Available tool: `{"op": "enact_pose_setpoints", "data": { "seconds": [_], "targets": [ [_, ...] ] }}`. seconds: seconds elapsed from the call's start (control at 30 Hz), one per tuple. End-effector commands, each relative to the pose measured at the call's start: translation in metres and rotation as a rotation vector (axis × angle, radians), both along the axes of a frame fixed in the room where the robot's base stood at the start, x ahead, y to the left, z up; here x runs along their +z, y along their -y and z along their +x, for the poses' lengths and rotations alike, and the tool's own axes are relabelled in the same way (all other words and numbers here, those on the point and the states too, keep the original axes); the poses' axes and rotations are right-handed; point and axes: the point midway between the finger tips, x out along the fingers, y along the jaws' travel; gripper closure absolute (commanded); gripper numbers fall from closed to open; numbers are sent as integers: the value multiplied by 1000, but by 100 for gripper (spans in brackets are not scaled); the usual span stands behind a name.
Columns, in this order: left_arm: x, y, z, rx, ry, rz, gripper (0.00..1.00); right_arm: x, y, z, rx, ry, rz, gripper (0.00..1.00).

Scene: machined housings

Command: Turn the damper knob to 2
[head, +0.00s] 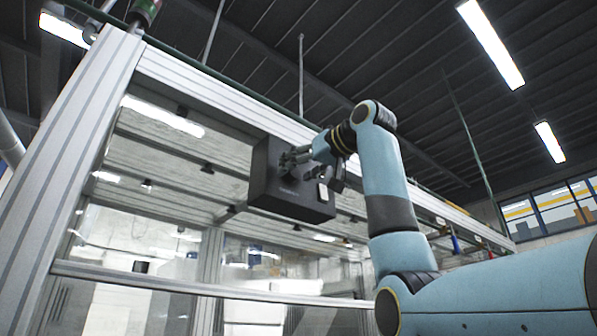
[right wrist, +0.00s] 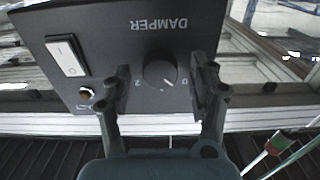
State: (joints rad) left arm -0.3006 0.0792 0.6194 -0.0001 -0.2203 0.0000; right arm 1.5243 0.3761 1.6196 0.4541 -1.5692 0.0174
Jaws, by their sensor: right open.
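The damper control box (head: 262,180) is dark and is mounted on the aluminium frame. In the right wrist view its panel (right wrist: 115,45) appears upside down, with the word DAMPER above a round dark knob (right wrist: 158,72). A 2 shows to the knob's lower left and a 0 to its right. A small pale mark lies at the knob's lower right edge, towards the 0 side. My right gripper (right wrist: 163,88) is open, with one finger on each side of the knob; I cannot tell whether they touch it. In the head view the right gripper (head: 307,168) covers the knob. My left gripper is not in view.
A white rocker switch (right wrist: 66,56) and a small round metal-rimmed button or lamp (right wrist: 86,93) are on the same panel. The rocker also shows in the head view (head: 323,193). An aluminium beam (head: 215,92) runs behind the box, with clear glazing below.

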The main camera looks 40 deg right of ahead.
Motion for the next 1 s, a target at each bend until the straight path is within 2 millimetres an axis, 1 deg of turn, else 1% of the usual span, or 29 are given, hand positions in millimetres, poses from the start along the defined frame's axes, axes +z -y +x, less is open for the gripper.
{"op": "enact_pose_setpoints", "data": {
  "seconds": [0.27, 0.3, 0.7, 1.0],
  "targets": [
    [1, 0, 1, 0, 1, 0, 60, -1, 0, 3, 0, 1, 0, 40],
    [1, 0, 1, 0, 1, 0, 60, -1, 0, 3, 0, 0, 0, 43],
    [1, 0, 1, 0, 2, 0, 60, 0, 0, 2, 0, 0, 0, 95],
    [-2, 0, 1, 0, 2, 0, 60, -1, 0, 2, 0, -3, 36, 96]
  ]
}}
